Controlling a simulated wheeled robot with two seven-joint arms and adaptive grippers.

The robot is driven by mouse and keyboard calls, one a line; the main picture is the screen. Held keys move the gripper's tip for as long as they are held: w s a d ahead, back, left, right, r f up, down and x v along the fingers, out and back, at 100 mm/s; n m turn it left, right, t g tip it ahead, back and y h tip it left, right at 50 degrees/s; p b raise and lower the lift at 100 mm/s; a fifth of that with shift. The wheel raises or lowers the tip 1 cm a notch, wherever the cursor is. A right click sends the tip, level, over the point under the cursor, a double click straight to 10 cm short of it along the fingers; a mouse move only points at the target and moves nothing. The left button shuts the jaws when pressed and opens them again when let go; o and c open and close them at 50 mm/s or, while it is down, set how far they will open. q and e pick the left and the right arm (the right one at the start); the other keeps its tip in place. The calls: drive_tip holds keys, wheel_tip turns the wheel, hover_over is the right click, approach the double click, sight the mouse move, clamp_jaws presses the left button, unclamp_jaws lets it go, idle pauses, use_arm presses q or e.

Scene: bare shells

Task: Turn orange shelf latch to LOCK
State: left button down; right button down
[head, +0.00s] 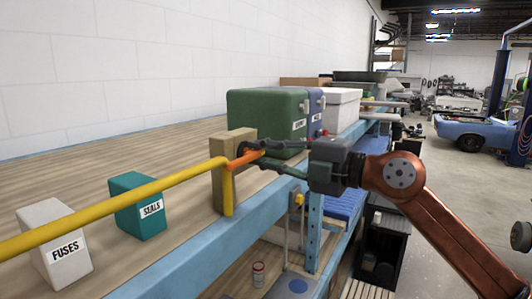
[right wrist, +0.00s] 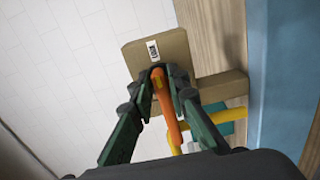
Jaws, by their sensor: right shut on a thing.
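The orange latch (head: 243,159) is a short bar on a tan block (head: 219,185) standing on the wooden shelf. My right gripper (head: 262,153) reaches in from the right and is shut on the latch. In the right wrist view the latch (right wrist: 167,108) runs between the two dark green fingers of my gripper (right wrist: 164,76), its upper end by the tan block (right wrist: 192,47). A small label (right wrist: 153,50) on the block is too small to read. My left gripper is not in view.
A yellow rail (head: 110,212) runs along the shelf front to a post by the block. Behind it stand a white FUSES box (head: 50,225) and a teal SEALS box (head: 135,195). A green case (head: 265,112) and a white bin (head: 342,106) stand beyond the block.

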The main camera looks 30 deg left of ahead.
drive_tip(key=c, duration=2)
unclamp_jaws()
drive_tip(key=shift+w, duration=0.1)
drive_tip(key=shift+o, duration=0.2)
drive_tip(key=shift+d, duration=0.15)
drive_tip(key=d, duration=1.1)
drive_tip(key=shift+s+d, duration=0.35)
drive_tip(key=shift+d, duration=0.05)
drive_tip(key=shift+a, duration=0.15)
